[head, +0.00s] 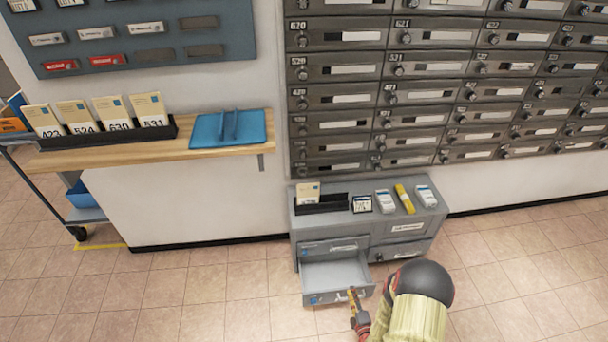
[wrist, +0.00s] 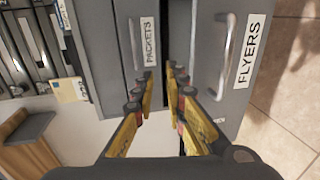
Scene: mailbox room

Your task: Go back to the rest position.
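My gripper (head: 354,300) is in front of the grey cabinet (head: 376,226), close to the front of its pulled-out lower left drawer (head: 335,274). In the wrist view my gripper (wrist: 160,82) has its two fingers apart, with a narrow gap and nothing seen between them. The "FLYERS" drawer front (wrist: 212,82) is beside the right finger. Its bar handle (wrist: 226,58) stands outside the fingers. The "PACKETS" drawer front (wrist: 115,45) is to the left. Whether a finger touches the drawer cannot be told. The open drawer looks empty in the head view.
A black holder (head: 321,206), a small sign (head: 362,203) and several packets stand on the cabinet. Mailboxes (head: 420,93) cover the wall above. A wooden shelf (head: 225,153) and a cart (head: 85,215) are at left. The tiled floor (head: 210,295) is clear at left.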

